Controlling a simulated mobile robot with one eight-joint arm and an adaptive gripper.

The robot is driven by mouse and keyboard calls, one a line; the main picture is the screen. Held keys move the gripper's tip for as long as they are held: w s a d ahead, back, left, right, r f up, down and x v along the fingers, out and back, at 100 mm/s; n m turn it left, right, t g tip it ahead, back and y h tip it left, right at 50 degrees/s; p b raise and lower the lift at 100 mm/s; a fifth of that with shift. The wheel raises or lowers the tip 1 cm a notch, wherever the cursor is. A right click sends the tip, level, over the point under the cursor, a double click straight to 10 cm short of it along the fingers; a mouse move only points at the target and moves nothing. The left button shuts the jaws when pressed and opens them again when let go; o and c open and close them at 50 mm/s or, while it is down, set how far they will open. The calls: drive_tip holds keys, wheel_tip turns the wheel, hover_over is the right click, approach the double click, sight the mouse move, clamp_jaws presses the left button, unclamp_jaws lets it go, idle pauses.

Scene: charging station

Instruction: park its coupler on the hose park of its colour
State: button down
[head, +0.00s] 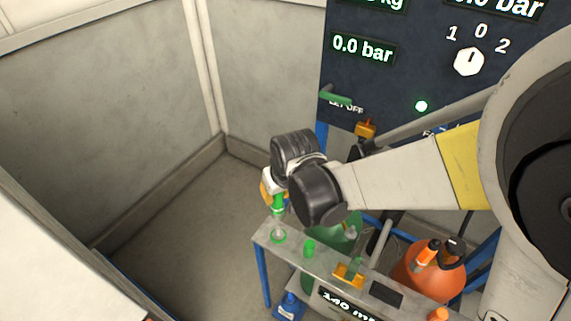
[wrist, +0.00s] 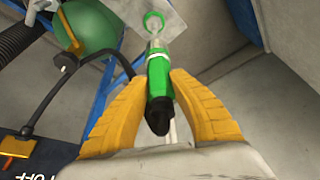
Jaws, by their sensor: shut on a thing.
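My gripper (wrist: 160,82) is shut on a green coupler (wrist: 160,72) with a black lower end, held between its yellow fingers. In the head view the coupler (head: 278,203) points down over the left end of the grey shelf (head: 264,236). A green ring (head: 278,238), apparently the green hose park, lies right below its metal nose. The ring (wrist: 153,18) also shows beyond the nose in the wrist view. Whether the nose touches or enters the ring I cannot tell. My wrist hides part of the gripper in the head view.
A short green cylinder (head: 309,248) and a yellow bracket (head: 348,274) are on the shelf to the right. An orange tank (head: 433,282) and a green tank (wrist: 88,28) stand close by. A dark control panel (head: 400,85) rises behind. The floor at left is clear.

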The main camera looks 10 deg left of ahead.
sight(277, 208)
drive_tip(key=shift+f, duration=0.15)
drive_tip(key=shift+f+b, duration=2.55)
drive_tip(key=shift+f, duration=0.2)
drive_tip(key=shift+f+b, duration=2.45)
drive_tip(key=shift+f, duration=0.2)
drive_tip(key=c, duration=1.2)
unclamp_jaws()
drive_tip(key=shift+r, duration=0.1)
drive_tip(key=v, duration=1.2)
drive_tip(key=shift+s, duration=0.15)
